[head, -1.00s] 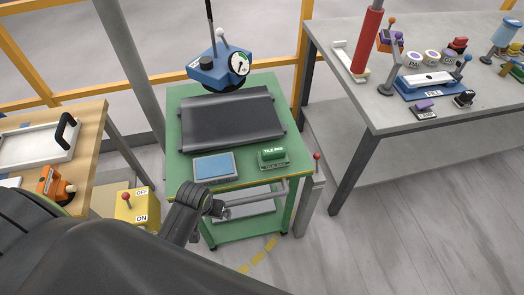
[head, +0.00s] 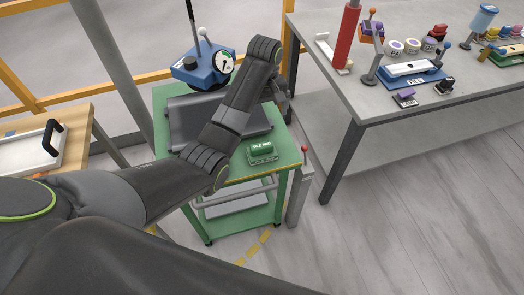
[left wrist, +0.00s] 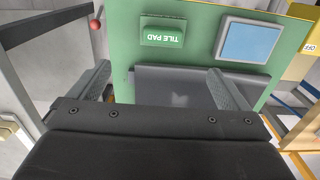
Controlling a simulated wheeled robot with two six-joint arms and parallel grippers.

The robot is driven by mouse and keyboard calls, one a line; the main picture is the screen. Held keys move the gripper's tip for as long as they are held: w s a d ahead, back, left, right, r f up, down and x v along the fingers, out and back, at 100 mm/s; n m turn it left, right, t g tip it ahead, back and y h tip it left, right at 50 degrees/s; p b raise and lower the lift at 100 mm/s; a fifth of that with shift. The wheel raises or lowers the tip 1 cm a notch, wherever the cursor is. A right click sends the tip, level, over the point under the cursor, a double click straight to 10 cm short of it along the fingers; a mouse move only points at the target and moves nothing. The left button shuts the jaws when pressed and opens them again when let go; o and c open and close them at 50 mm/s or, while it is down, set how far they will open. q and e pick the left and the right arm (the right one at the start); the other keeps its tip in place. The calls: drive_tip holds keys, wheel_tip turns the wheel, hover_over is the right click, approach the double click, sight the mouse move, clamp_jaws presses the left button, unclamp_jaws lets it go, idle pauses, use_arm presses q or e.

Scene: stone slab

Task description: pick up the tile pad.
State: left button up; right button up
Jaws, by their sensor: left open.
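The tile pad (head: 261,152) is a green block with a "TILE PAD" label, lying on the front right part of the green cart top (head: 290,155). In the left wrist view the tile pad (left wrist: 162,32) shows upside down at the top, beyond the fingers and apart from them. My left gripper (head: 282,96) is over the right side of the cart, partly hidden behind its own wrist. In its wrist view the gripper (left wrist: 160,82) has its fingers wide apart with nothing between them. My right gripper is not in view.
A blue device with a gauge (head: 205,66) stands at the back. A blue-topped pad (left wrist: 250,42) sits beside the tile pad. A red-knobbed post (head: 304,150) stands at the cart's right. A grey table (head: 345,90) is further right.

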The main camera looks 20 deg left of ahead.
use_arm(q)
wheel_tip(320, 180, down, 6)
drive_tip(key=b, duration=0.6)
drive_tip(key=p, duration=0.2)
hover_over(262, 145)
drive_tip(key=f, duration=0.5)
drive_tip(key=shift+d, duration=0.35)
drive_tip(key=shift+a+f, duration=0.1)
drive_tip(key=shift+f, duration=0.8)
drive_tip(key=shift+a+f, duration=0.15)
drive_tip(key=shift+f, duration=0.95)
drive_tip(key=shift+a+f, duration=0.1)
drive_tip(key=shift+f, duration=1)
drive_tip(key=c, duration=1.1)
